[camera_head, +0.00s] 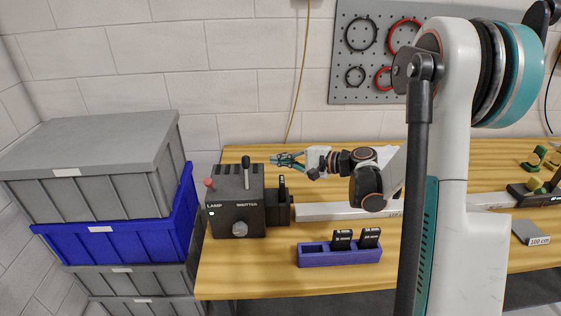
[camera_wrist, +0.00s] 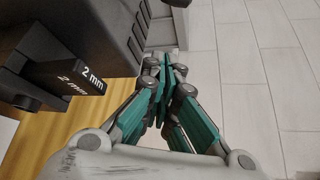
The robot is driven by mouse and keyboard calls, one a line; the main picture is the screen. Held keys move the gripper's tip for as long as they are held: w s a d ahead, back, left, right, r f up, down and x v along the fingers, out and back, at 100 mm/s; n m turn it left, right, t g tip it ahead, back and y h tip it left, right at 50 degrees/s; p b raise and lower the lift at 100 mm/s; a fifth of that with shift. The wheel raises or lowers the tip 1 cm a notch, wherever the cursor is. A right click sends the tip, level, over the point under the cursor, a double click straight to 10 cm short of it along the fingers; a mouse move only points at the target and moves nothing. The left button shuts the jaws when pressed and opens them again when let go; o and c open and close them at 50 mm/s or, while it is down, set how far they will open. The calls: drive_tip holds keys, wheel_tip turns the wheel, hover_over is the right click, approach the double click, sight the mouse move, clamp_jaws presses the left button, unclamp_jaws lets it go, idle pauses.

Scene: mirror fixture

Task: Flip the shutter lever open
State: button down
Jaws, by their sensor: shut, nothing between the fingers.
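The black lamp box (camera_head: 236,222) stands at the left end of the wooden table. A shorter red-knobbed lever (camera_head: 209,184) stands at the "LAMP" side, by a small lit light. My gripper (camera_head: 274,160) is shut and empty, just right of and behind the shutter lever, apparently apart from it. In the wrist view my closed teal fingers (camera_wrist: 165,75) point past the dark box (camera_wrist: 85,30); the lever cannot be made out there.
A black "2 mm" plate (camera_wrist: 80,78) sits at the box's right side, before a white rail (camera_head: 325,210). A purple holder (camera_head: 314,257) with two black plates stands in front. Stacked grey and blue crates (camera_head: 120,235) stand left of the table. A pegboard (camera_head: 350,85) hangs behind.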

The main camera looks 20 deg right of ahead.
sight(246, 172)
drive_tip(key=b+x, duration=0.1)
drive_tip(key=x, duration=0.6)
drive_tip(key=shift+f, duration=0.1)
drive_tip(key=shift+s+a+b, duration=0.1)
drive_tip(key=shift+a+b, duration=0.25)
drive_tip(key=shift+s+a+r, duration=0.3)
drive_tip(key=shift+s+r, duration=0.15)
drive_tip(key=shift+s, duration=0.25)
drive_tip(key=shift+s+a+r, duration=0.35)
drive_tip(key=shift+s+r, duration=0.15)
drive_tip(key=shift+s, duration=0.2)
